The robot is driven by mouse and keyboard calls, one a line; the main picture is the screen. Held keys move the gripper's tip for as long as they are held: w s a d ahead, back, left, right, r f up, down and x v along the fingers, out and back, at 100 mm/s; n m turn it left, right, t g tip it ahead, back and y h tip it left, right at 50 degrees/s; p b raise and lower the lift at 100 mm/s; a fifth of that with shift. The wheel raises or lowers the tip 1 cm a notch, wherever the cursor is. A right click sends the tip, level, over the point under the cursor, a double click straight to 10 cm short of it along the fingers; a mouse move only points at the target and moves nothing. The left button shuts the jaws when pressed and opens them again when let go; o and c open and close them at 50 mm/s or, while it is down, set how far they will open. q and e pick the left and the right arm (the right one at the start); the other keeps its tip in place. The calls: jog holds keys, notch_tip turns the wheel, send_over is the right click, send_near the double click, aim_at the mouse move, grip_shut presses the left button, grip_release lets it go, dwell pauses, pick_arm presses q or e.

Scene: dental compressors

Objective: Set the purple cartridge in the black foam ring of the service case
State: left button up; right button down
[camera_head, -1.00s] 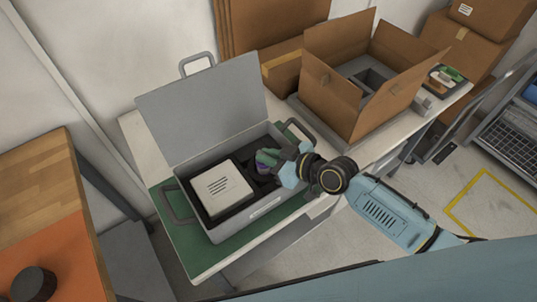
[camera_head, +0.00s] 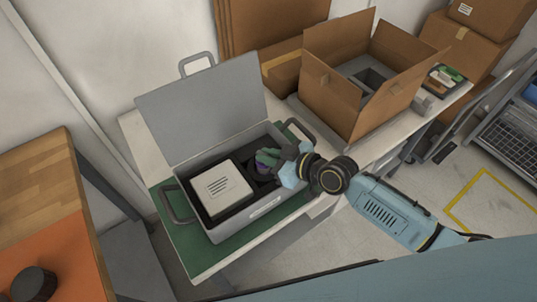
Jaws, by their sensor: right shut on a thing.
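The grey service case (camera_head: 262,209) stands open on the table, its lid (camera_head: 203,108) raised at the back. My right gripper (camera_head: 268,161) reaches into the right part of the case from the right. It is shut on the purple cartridge (camera_head: 262,169), of which only a small part shows. The black foam (camera_head: 253,189) of the case lies around and below the cartridge. The gripper hides most of the ring, so I cannot tell whether the cartridge is seated in it. My left gripper is not in view.
A white box-shaped unit (camera_head: 218,191) fills the left part of the case. An open cardboard box (camera_head: 343,98) stands at the back right, with a small tray of items (camera_head: 446,77) beyond it. The green mat (camera_head: 200,257) is clear in front of the case.

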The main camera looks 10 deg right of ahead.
jog(key=shift+f+b, duration=0.55)
jog(key=c, duration=1.7)
grip_release()
jog(key=shift+c, duration=0.2)
jog(key=shift+p+v, duration=1.3)
jog(key=shift+v, duration=1.55)
jog(key=shift+p+v, duration=0.8)
jog(key=shift+v, duration=1.9)
jog(key=shift+w, duration=0.1)
